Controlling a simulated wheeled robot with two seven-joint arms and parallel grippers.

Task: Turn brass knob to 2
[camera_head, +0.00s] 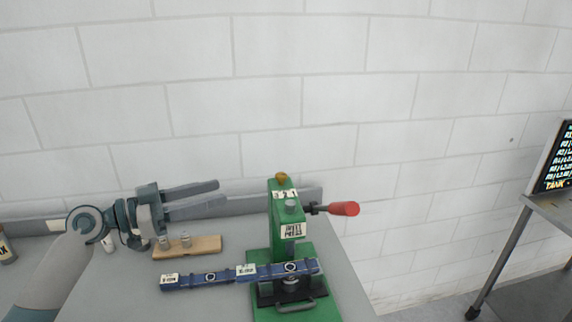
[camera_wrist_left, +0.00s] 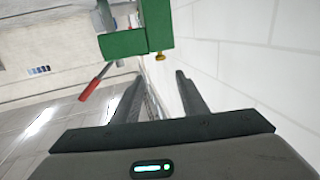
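The brass knob (camera_head: 281,177) sits on top of the green press (camera_head: 277,230), just behind a small white label with digits on the press head. In the left wrist view the knob (camera_wrist_left: 160,57) shows small at the end of the green press head (camera_wrist_left: 137,42), beyond my fingers. My left gripper (camera_head: 218,193) is open and empty, to the left of the knob and apart from it, with its fingers pointing right. It also shows in the left wrist view (camera_wrist_left: 153,84) with its two fingers spread. My right gripper is in neither view.
A red-handled lever (camera_head: 344,208) sticks out to the press's right. A blue labelled bar (camera_head: 215,278) lies across the press base. A wooden block (camera_head: 187,248) with small metal pieces stands below my left gripper. A screen (camera_head: 556,160) stands on a separate table at far right.

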